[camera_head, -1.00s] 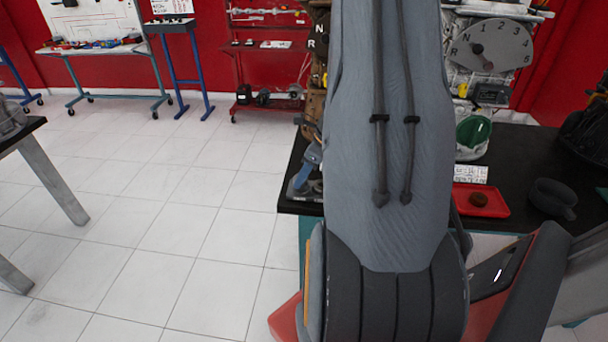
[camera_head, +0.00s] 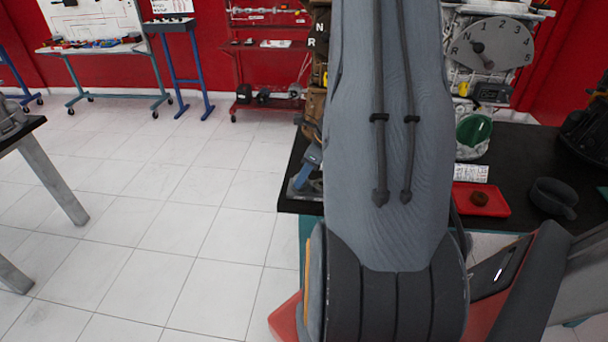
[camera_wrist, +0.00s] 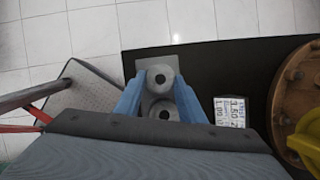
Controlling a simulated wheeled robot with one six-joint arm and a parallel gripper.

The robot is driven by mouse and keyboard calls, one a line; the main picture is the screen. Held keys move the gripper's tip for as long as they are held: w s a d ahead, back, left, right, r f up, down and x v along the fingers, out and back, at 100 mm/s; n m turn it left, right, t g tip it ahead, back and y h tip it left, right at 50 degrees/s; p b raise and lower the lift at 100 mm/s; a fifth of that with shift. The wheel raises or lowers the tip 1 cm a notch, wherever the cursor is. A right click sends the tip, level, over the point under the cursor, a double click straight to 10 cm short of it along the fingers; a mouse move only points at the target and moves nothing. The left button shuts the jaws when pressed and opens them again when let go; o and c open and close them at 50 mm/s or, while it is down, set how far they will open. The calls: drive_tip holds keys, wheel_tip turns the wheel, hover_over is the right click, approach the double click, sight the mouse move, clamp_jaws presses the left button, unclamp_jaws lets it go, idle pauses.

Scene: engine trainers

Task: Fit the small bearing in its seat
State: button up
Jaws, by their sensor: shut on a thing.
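In the wrist view my gripper (camera_wrist: 159,84) has two blue fingers spread around two round grey pieces with dark centre holes. The farther round piece (camera_wrist: 160,77) shows between the fingertips. The nearer round piece (camera_wrist: 163,113) sits between the fingers, closer to the palm. A flat grey plate (camera_wrist: 153,62) lies under them at the table edge. My gripper is shut on one piece, seemingly the small bearing; I cannot tell which piece is held or whether it touches a seat. In the head view a blue finger (camera_head: 309,160) shows beside my arm, which hides the rest.
The black table (camera_wrist: 252,62) carries a printed card (camera_wrist: 230,111) and a rusty round housing (camera_wrist: 300,95) at right. In the head view a red tray (camera_head: 497,207) holds a brown piece, with a dark cup-like part (camera_head: 553,197) beside it. The floor at left is open.

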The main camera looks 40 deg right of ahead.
drive_tip(key=shift+f+b, duration=0.6)
drive_tip(key=shift+f, duration=0.1)
idle(0.6)
drive_tip(key=o, duration=1.2)
drive_tip(key=shift+r, duration=0.1)
drive_tip(key=v, duration=0.7)
drive_tip(key=shift+s+r, duration=0.2)
drive_tip(key=shift+r, duration=0.05)
